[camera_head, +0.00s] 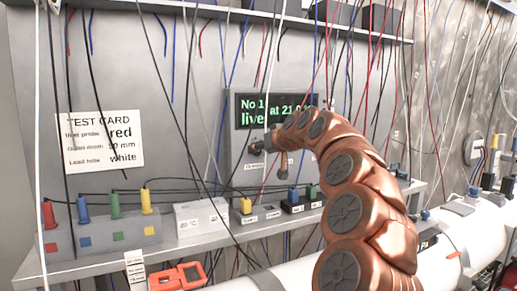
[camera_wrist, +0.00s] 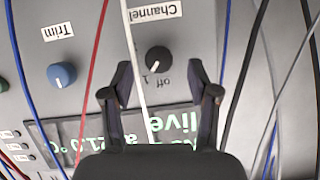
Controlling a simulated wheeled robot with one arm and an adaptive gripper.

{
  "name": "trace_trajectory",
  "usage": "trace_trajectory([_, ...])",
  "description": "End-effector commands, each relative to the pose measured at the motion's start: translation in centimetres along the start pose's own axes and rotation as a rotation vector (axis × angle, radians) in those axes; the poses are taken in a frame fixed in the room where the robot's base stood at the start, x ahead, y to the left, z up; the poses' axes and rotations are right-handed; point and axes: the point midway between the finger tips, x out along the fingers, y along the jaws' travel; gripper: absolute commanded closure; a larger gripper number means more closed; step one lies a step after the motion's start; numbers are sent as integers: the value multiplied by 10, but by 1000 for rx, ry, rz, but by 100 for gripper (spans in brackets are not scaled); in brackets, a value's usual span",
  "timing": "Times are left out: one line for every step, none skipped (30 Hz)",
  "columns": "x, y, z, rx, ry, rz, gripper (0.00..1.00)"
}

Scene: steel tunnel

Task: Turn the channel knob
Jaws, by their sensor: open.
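The channel knob (camera_wrist: 158,60) is a round black knob with a white pointer mark on a grey panel, under an upside-down "Channel" label in the wrist view. "off" and "1" are printed beside it. My gripper (camera_wrist: 160,82) is open, with its two dark fingers spread on either side just below the knob in the picture. No contact with the knob shows. In the head view my arm reaches to the panel (camera_head: 240,128), and I cannot make out the knob there. A white cable (camera_wrist: 134,60) passes between my fingers, left of the knob.
A blue Trim knob (camera_wrist: 62,74) sits left of the channel knob. The green-lettered display (camera_head: 290,105) reads "live". Many loose cables hang before the panel. A shelf (camera_head: 110,258) holds colored plugs and boxes. A test card (camera_head: 98,140) hangs at left.

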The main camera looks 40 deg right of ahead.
Motion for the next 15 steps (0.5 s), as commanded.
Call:
trace_trajectory([7,-1,-2,0,-1,0,40])
trace_trajectory([11,-1,-3,0,0,0,40])
trace_trajectory([16,0,-3,0,1,0,40])
trace_trajectory([19,0,-2,0,1,1,40])
trace_trajectory([22,0,-2,0,0,1,40])
trace_trajectory([26,1,-1,1,0,2,40])
trace_trajectory([28,1,-1,1,0,2,40])
trace_trajectory([29,1,-1,1,-1,2,40])
trace_trajectory([31,2,0,1,-1,3,40])
trace_trajectory([31,2,0,1,0,3,40])
trace_trajectory([32,2,0,1,0,3,40])
trace_trajectory([32,2,0,1,0,3,40])
trace_trajectory([32,2,0,1,1,3,40])
trace_trajectory([32,2,0,1,1,3,40])
trace_trajectory([31,2,0,1,1,4,40])
